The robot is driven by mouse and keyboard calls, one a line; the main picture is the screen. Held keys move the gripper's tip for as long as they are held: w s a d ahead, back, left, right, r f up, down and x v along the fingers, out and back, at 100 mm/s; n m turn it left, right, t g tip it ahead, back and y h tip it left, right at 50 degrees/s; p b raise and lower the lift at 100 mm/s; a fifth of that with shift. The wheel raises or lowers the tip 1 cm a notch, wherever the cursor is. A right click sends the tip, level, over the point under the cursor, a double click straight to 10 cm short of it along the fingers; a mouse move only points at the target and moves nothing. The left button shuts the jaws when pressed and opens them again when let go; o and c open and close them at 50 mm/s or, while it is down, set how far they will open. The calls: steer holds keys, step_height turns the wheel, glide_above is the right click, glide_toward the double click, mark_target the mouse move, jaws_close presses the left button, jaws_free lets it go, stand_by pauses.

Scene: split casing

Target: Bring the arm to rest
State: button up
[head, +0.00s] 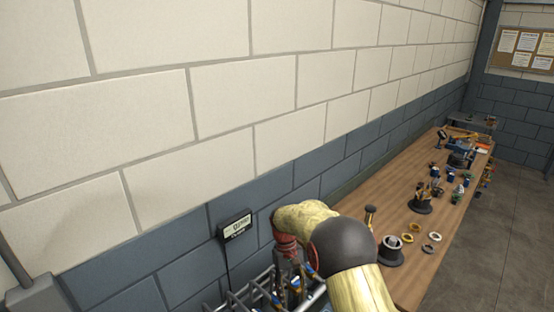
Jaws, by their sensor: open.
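My yellow arm, with a dark grey round joint, reaches in from the lower edge of the head view and bends left toward the wall. It ends in a reddish wrist section. Below that, my gripper (294,285) points down among the bars of a grey metal rack (240,298). The gripper is open, but its fingertips are small and hard to tell from the rack and the bluish items there. I cannot tell whether it touches any of them.
A long wooden workbench (399,192) runs along the block wall to the far right. It bears a dark cylindrical holder (391,251), several rings (414,227), a tool holder (420,203) and bottles. A small sign box (235,226) hangs on the wall. Floor (500,240) right of the bench is clear.

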steer(key=s+d+r+m+t+b, duration=0.1)
steer(key=s+d+r+t+b, duration=0.2)
steer(key=s, duration=0.7)
steer(key=s+d+r+m+t+y+b, duration=0.1)
steer(key=s+d+r+t+b, duration=0.2)
steer(key=s+d+r, duration=0.3)
steer(key=s+d+r+m+t+b, duration=0.2)
steer(key=s+r, duration=0.6)
steer(key=s, duration=0.8)
steer(key=d+t+b, duration=0.1)
steer(key=d+b, duration=0.1)
steer(key=b, duration=0.1)
steer(key=shift+s+d+r+t+y, duration=0.2)
steer(key=shift+d+t+y, duration=0.1)
steer(key=shift+d, duration=0.1)
steer(key=shift+w+a, duration=0.1)
